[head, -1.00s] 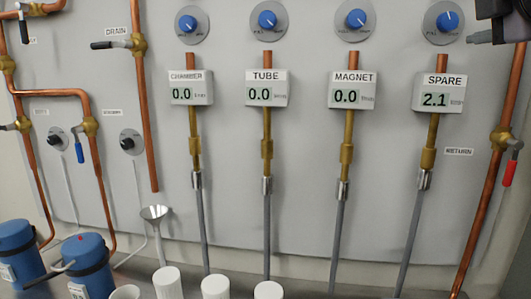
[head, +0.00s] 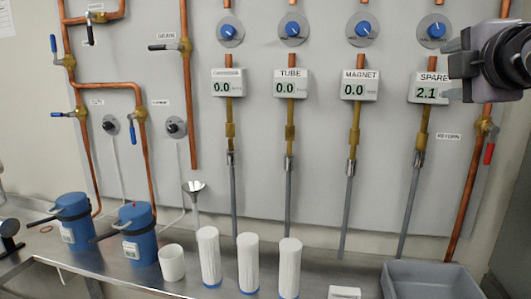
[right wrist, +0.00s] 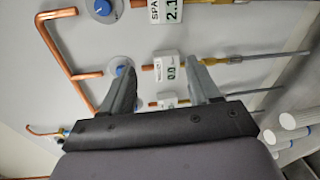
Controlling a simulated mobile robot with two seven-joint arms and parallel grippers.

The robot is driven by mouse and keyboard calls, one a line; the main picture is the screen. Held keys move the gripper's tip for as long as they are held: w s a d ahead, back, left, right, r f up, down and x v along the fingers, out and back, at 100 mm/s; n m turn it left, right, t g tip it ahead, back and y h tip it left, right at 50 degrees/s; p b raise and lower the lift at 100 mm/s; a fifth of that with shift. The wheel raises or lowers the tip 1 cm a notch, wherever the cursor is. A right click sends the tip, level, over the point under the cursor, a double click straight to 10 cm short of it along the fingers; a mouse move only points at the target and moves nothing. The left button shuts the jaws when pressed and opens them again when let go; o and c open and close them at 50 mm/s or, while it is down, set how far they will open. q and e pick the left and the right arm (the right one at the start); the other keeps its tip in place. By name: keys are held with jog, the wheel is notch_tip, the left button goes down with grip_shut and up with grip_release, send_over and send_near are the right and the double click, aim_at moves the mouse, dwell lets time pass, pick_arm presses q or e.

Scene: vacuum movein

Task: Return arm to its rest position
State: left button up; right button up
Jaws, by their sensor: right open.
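My right gripper (head: 446,70) is in the upper right of the head view, at the level of the SPARE readout (head: 429,88) and just in front of it or to its right. In the right wrist view its two fingers stand apart (right wrist: 160,68) with nothing held between them. Behind them, the wall panel shows blue knobs, copper pipe and readouts. The fingers look apart from the panel, but the exact gap cannot be told. My left gripper is not in view.
The panel (head: 320,140) carries blue knobs, readouts and grey hoses. A RETURN valve with a red handle (head: 489,153) is below my right gripper. On the bench stand blue canisters (head: 138,235), a white cup (head: 172,262), white filter cartridges (head: 209,258) and a grey bin (head: 430,275).

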jog(key=w+a+f+m+g+y, duration=0.1)
jog(key=a+f+g, duration=0.15)
jog(key=f, duration=0.75)
jog(key=w+a+f+m+g+y, duration=0.1)
jog(key=a+f, duration=0.2)
jog(key=f, duration=0.6)
jog(key=s+a+f+m+g+y, duration=0.1)
jog(key=s+f+m, duration=0.15)
jog(key=f, duration=0.65)
jog(key=s+a+f+m+g+y, duration=0.15)
jog(key=s+f, duration=0.25)
jog(key=f, duration=0.4)
jog(key=s+d+f+m+g+h, duration=0.1)
jog(key=s+f+m+g, duration=0.35)
jog(key=s+f, duration=0.7)
jog(key=s+d+f+m+g+h, duration=0.1)
jog(key=s+f+m+g, duration=0.3)
jog(key=s+f, duration=0.8)
jog(key=w+a+f+t+y, duration=0.2)
jog(key=w+a+f+t, duration=0.1)
jog(key=f+t, duration=0.3)
jog(key=shift+w+a+t, duration=0.25)
jog(key=shift+w+t, duration=0.5)
jog(key=shift+t, duration=0.6)
jog(key=shift+m+y, duration=0.25)
